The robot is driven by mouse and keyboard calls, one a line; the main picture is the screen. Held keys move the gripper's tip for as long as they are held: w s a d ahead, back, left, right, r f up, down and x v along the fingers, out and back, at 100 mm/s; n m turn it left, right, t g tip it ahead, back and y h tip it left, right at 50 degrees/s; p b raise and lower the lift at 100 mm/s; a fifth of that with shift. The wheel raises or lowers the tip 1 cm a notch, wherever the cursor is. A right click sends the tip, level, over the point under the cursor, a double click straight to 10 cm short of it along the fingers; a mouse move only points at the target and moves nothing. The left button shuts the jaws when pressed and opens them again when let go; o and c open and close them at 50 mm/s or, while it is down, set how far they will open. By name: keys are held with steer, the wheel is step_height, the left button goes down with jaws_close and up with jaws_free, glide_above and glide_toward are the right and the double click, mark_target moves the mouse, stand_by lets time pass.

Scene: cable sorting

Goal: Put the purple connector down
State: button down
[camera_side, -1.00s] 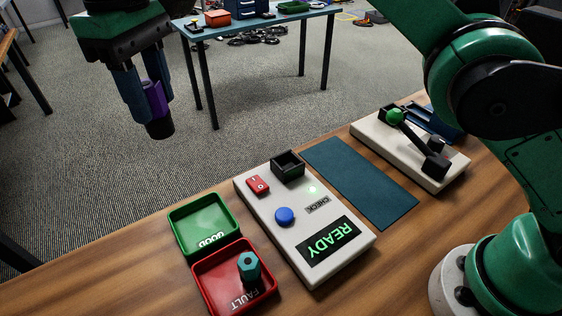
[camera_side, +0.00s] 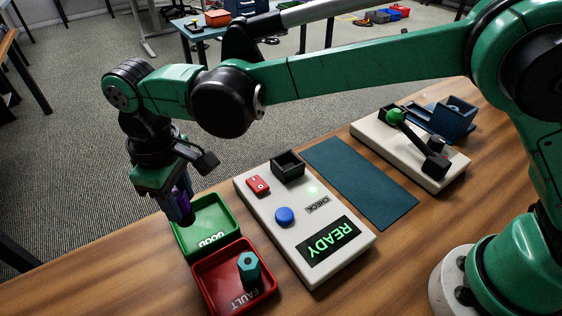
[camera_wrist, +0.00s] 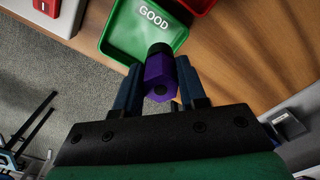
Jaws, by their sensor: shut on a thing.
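My gripper (camera_wrist: 160,84) is shut on the purple connector (camera_wrist: 159,74), which shows between its two fingers in the wrist view. In the side view the connector (camera_side: 181,200) is partly hidden by the gripper (camera_side: 182,212) and hangs by the left edge of the green GOOD tray (camera_side: 217,245). In the wrist view the black end of the connector overlaps the near edge of the green tray (camera_wrist: 116,43). I cannot tell how high above the tray it is. The red FAULT tray (camera_side: 205,284) holds a teal connector (camera_side: 249,267).
A white tester box (camera_side: 262,222) stands right of the trays, with a black socket (camera_side: 288,165), red switch (camera_side: 258,184), blue button (camera_side: 284,216) and READY display (camera_side: 330,241). A blue mat (camera_side: 360,187) and a white lever fixture (camera_side: 455,170) lie further right.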

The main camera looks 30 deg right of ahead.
mark_target(187, 219)
steer(key=shift+f, duration=2.55)
steer(key=shift+f, duration=0.1)
steer(key=shift+c, duration=2.4)
jaws_free()
step_height(187, 219, up, 12)
steer(key=shift+r, duration=0.1)
steer(key=w+d+r+m+t+y, duration=0.1)
steer(key=d+r+m+t, duration=0.15)
steer(key=d, duration=0.75)
steer(key=s+d+f+m+t, duration=0.2)
steer(key=s+d+m, duration=0.1)
steer(key=d, duration=0.6)
steer(key=s+d+f+m+t+h, duration=0.1)
steer(key=s+d+f+m+t, duration=0.1)
steer(key=s+d, duration=0.3)
steer(key=d+m, duration=0.1)
steer(key=d, duration=0.3)
steer(key=shift+d+t, duration=0.3)
steer(key=shift+t, duration=0.05)
